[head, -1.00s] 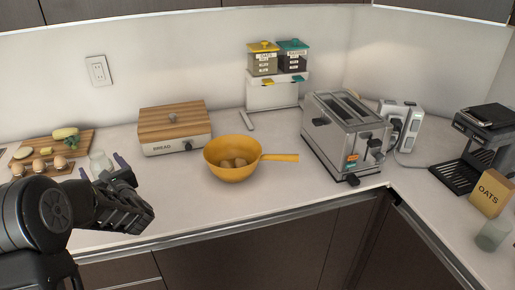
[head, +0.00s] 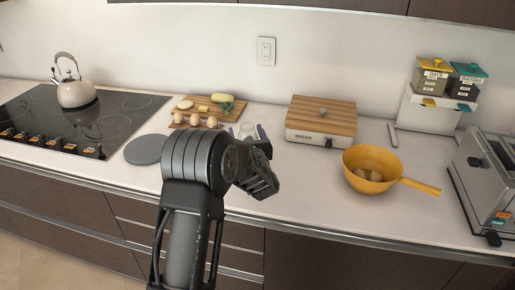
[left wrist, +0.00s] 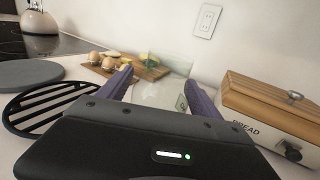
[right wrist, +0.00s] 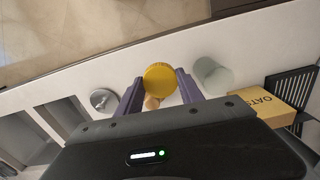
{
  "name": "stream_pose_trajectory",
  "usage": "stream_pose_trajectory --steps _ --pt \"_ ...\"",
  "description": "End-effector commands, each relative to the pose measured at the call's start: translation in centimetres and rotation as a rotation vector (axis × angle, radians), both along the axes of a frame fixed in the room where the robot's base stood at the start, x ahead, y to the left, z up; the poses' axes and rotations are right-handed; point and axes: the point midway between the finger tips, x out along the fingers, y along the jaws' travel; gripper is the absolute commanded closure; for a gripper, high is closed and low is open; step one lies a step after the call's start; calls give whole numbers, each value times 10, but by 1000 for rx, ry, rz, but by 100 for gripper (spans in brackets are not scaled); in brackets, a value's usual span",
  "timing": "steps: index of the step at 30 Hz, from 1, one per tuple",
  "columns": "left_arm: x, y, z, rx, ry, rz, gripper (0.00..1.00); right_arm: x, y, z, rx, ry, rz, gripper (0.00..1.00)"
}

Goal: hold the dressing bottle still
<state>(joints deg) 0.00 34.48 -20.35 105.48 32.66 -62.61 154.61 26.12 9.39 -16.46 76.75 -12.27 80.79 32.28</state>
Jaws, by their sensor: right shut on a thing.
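The dressing bottle (right wrist: 160,77) shows in the right wrist view by its round yellow cap, seen from above. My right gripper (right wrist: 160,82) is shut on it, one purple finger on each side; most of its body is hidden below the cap. It is out of the head view. My left gripper (head: 250,138) is open at the counter's middle, left of the bread box. In the left wrist view its fingers (left wrist: 158,80) are wide apart, with a clear glass container (left wrist: 160,92) between and beyond them. I cannot tell whether they touch it.
A bread box (head: 318,125), a yellow pan (head: 367,172) with food and a toaster (head: 485,170) stand right of my left gripper. A board (head: 212,106) with eggs and vegetables, a grey disc (head: 146,149) and a cooktop lie left. An oats box (right wrist: 268,107) and a cup (right wrist: 212,76) are near my right gripper.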

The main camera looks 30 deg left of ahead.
Motion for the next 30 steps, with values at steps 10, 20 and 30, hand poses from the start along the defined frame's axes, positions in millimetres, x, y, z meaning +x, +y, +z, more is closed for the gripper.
stream_pose_trajectory --steps 10,20,30 --pt "0 0 0 0 0 0 56 0 0 0 0 0 0 99" --pt "0 0 0 0 0 0 83 0 0 0 0 0 0 99" --pt "0 0 1 1 -2 0 100 0 0 0 0 0 0 99"
